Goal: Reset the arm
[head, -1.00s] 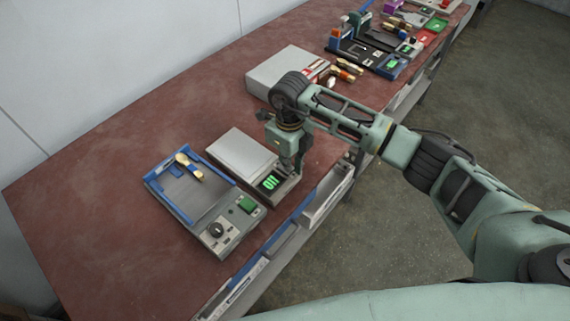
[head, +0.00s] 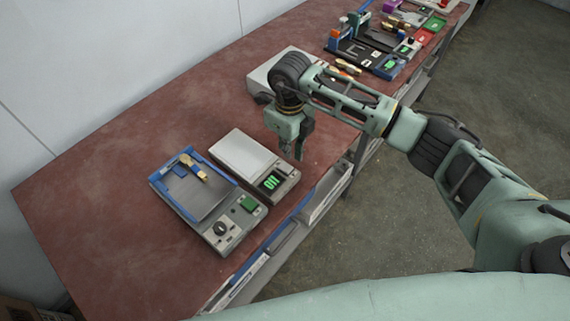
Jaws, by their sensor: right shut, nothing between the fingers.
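My right arm reaches in from the right over the reddish-brown bench. My right gripper (head: 296,153) points down and is shut and empty, just above and beyond the right end of the scale (head: 238,152). The scale has a pale top plate and a lit green display (head: 271,182). To its left is a press-like device (head: 204,212) with a blue-edged plate, a green button (head: 249,203) and a dark knob. My left gripper is not in view.
A pale box (head: 262,76) stands behind my right arm, partly hidden. Beyond it are several wooden pieces (head: 348,67) and more devices with trays. An open drawer (head: 327,194) juts from the bench's front edge. The bench's left part is clear.

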